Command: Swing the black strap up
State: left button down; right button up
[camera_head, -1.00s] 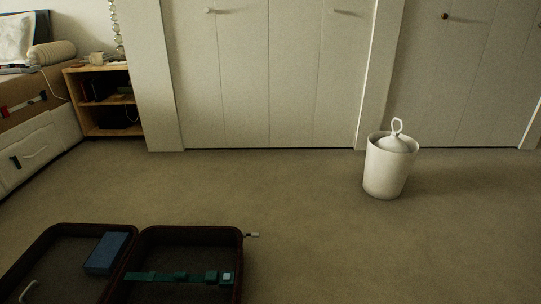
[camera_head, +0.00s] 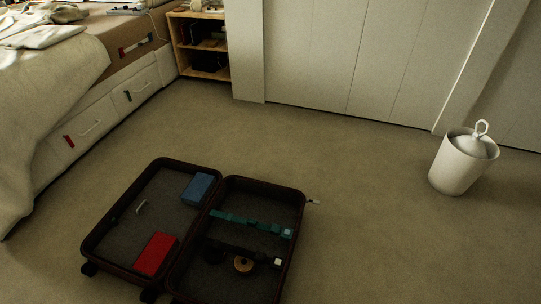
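An open dark suitcase (camera_head: 299,222) lies on the carpet, its two halves side by side. A black strap (camera_head: 262,256) crosses the lower part of the right half, with a small pale buckle at its right end. It is dim against the dark lining, so its exact outline is hard to tell. A teal strap (camera_head: 235,219) with a pale blue end lies across the same half, above it. A round tan item (camera_head: 243,264) sits at the black strap. Neither of my grippers is in view.
The left half holds a blue box (camera_head: 197,188), a red box (camera_head: 155,254) and a pale handle. A bed with drawers (camera_head: 95,118) stands at the left, a wooden shelf (camera_head: 203,73) behind, and a white lidded bin (camera_head: 463,162) at right. The carpet between is clear.

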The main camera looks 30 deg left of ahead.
aim_at(216, 245)
jog(key=u, duration=0.9)
